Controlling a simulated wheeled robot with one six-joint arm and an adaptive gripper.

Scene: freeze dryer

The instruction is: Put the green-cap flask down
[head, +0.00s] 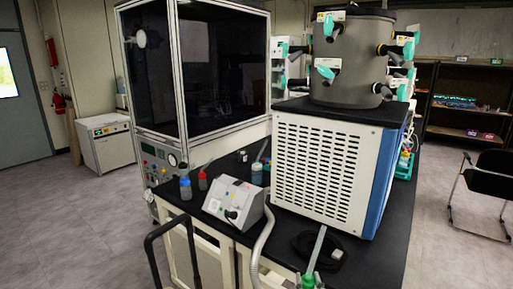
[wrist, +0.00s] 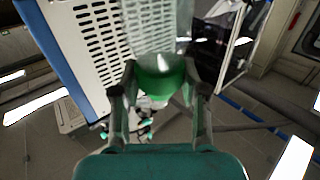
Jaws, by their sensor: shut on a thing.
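In the wrist view my gripper (wrist: 160,72) is shut on the green-cap flask, with one finger on each side of its green cap (wrist: 162,86). The clear glass of the flask (wrist: 158,40) extends past the fingertips, away from the palm. The wrist view is strongly tilted. In the head view a pale narrow tube (head: 317,247) rises from a green part (head: 308,280) at the bottom edge, in front of the black bench top (head: 370,250); it looks like the held flask. My fingers are not clear there, and I cannot tell whether the flask touches the bench.
The freeze dryer (head: 325,165) with its grey drum (head: 352,65) stands on the bench. A grey control box (head: 234,203), a blue-capped bottle (head: 186,188) and a red-capped bottle (head: 202,180) stand to its left. A black coil (head: 305,246) lies in front. Bare bench runs along the front right.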

